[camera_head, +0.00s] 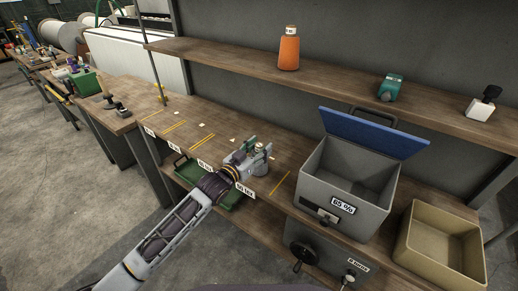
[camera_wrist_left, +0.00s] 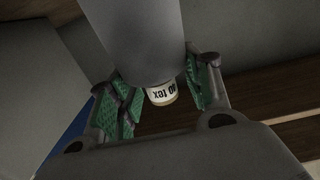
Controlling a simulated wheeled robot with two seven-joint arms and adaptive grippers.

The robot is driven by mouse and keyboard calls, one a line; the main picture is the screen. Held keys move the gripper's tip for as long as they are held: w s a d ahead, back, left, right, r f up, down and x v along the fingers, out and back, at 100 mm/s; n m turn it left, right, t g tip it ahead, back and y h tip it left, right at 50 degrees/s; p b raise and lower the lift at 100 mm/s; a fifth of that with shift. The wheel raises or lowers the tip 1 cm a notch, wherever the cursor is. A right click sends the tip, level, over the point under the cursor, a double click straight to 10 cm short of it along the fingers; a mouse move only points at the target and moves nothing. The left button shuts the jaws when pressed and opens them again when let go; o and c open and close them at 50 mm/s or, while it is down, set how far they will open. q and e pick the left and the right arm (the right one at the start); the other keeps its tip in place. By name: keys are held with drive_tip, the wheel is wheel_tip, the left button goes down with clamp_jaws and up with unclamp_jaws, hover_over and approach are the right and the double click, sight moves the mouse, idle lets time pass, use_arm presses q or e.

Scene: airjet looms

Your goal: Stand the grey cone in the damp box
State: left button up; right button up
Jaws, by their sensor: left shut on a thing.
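The grey cone (camera_head: 260,167) is in my left gripper (camera_head: 254,153), over the wooden bench left of the damp box. In the left wrist view the grey cone (camera_wrist_left: 140,35) lies between the green pads of my left gripper (camera_wrist_left: 158,94), with a pale end labelled "tex". I cannot tell whether its base touches the bench. The damp box (camera_head: 345,196) is a grey box labelled "85 %". Its blue lid (camera_head: 372,132) is raised and its inside looks empty. My right gripper is not in view.
A tan bin (camera_head: 440,248) stands right of the damp box. A green tray (camera_head: 217,190) sits below the bench. Yellow lines mark the bench.

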use_arm(q)
drive_tip(key=o, duration=1.1)
drive_tip(key=shift+f, duration=0.1)
drive_tip(key=o, duration=0.5)
drive_tip(key=shift+c, duration=0.2)
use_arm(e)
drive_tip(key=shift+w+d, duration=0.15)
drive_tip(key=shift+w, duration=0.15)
